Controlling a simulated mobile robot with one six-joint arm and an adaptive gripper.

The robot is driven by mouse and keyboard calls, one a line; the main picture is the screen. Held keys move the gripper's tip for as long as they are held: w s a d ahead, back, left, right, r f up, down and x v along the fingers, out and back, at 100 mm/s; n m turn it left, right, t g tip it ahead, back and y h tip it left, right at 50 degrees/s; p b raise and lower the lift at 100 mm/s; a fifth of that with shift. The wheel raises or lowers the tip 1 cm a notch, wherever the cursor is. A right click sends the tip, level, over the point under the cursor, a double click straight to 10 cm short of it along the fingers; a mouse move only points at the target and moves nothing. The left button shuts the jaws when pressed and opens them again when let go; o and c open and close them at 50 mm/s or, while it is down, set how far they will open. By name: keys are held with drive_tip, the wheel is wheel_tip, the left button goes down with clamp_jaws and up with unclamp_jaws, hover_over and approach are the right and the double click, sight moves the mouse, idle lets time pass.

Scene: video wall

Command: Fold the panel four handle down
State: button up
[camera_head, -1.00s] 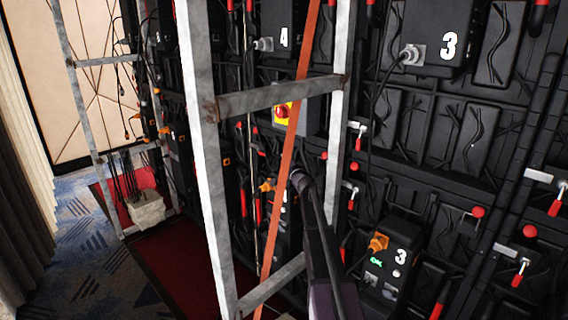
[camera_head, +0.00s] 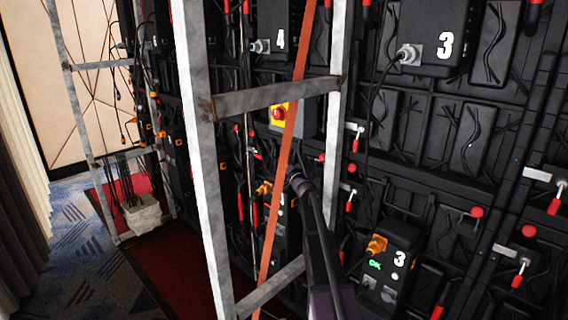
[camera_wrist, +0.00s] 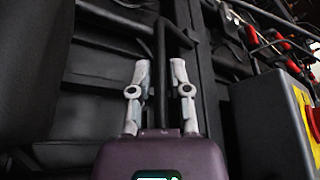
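The panel marked 4 (camera_head: 283,38) is partly hidden behind a grey metal frame and an orange strap in the head view. My gripper (camera_head: 296,180) reaches toward the wall below it, beside the strap. In the wrist view my gripper (camera_wrist: 160,75) has its two grey fingers apart. A thin black bar (camera_wrist: 160,60), possibly the handle, stands upright in line with the gap and bends over to the right at its top. Clear space shows on both sides of it. I cannot tell its depth between the fingers. In the head view the handle cannot be made out.
The grey metal frame (camera_head: 203,160) and orange strap (camera_head: 285,150) stand close to my arm. A yellow-and-red switch box (camera_head: 281,113) is above my gripper and shows at right in the wrist view (camera_wrist: 308,125). A panel marked 3 (camera_head: 430,40) is to the right. Carpet is open at left.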

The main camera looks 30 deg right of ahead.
drive_tip(key=shift+o, duration=0.6)
drive_tip(key=shift+a+r, duration=0.1)
drive_tip(key=shift+r, duration=0.05)
